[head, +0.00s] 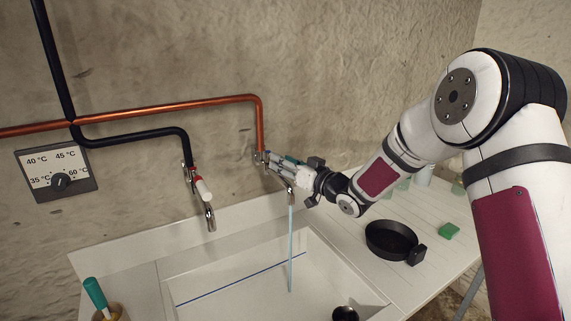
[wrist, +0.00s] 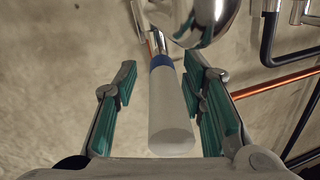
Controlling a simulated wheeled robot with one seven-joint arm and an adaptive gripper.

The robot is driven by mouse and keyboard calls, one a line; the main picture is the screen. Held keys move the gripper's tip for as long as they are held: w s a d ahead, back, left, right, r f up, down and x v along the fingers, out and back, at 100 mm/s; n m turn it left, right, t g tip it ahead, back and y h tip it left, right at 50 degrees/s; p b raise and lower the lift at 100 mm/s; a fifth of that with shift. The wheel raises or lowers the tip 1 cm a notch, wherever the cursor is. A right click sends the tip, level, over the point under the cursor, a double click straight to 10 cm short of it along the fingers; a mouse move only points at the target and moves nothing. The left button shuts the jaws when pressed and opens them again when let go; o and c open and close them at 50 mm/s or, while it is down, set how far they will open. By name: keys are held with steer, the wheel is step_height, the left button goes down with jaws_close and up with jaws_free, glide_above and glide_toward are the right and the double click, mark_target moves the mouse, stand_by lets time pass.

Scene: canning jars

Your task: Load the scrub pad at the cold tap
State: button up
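The cold tap (head: 291,197) is the right one on the wall, at the copper pipe's end. A pale blue stream (head: 290,250) falls from it into the sink. In the wrist view its white lever (wrist: 170,110) has a blue band. My gripper (head: 284,164) is at this tap, and in the wrist view (wrist: 162,78) it is open. Its teal-padded fingers stand on both sides of the lever, with gaps showing. A green scrub pad (head: 449,231) lies on the drainboard right of the black pan, away from my gripper.
The left tap (head: 208,212) has a red-banded lever. A black pan (head: 390,240) stands on the drainboard (head: 350,236). A temperature dial (head: 58,181) is on the wall. A pot with a teal-handled tool (head: 95,292) stands front left. The white sink (head: 215,292) has a blue line across it.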

steer(key=v, duration=1.2)
steer(key=shift+d, duration=0.1)
